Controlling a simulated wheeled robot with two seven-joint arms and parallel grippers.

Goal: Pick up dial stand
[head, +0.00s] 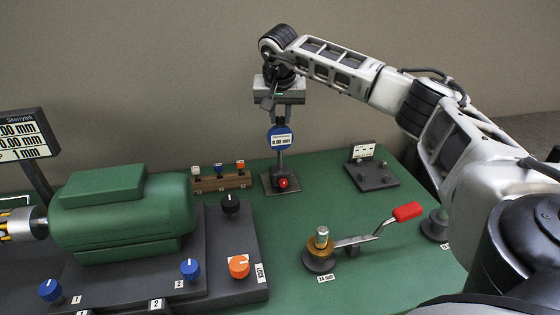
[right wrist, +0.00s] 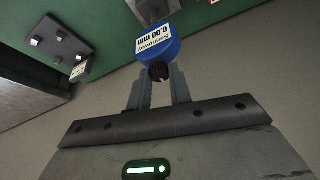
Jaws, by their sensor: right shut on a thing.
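The dial stand has a round blue dial (head: 280,137) reading 0.00 mm on a grey post above a dark square base with a red knob. It is upright at the back of the green table; I cannot tell whether its base touches the table. My right gripper (head: 281,117) reaches down from above and is shut on the top of the dial stand. In the right wrist view its two fingers (right wrist: 157,88) close around the black knob on top of the blue dial (right wrist: 150,46). My left gripper is out of view.
A green motor unit (head: 122,213) with blue, orange and black knobs fills the left. A wooden block (head: 220,181) with small coloured parts stands left of the stand. A dark plate with a label (head: 372,174) is at right. Bare green table lies between.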

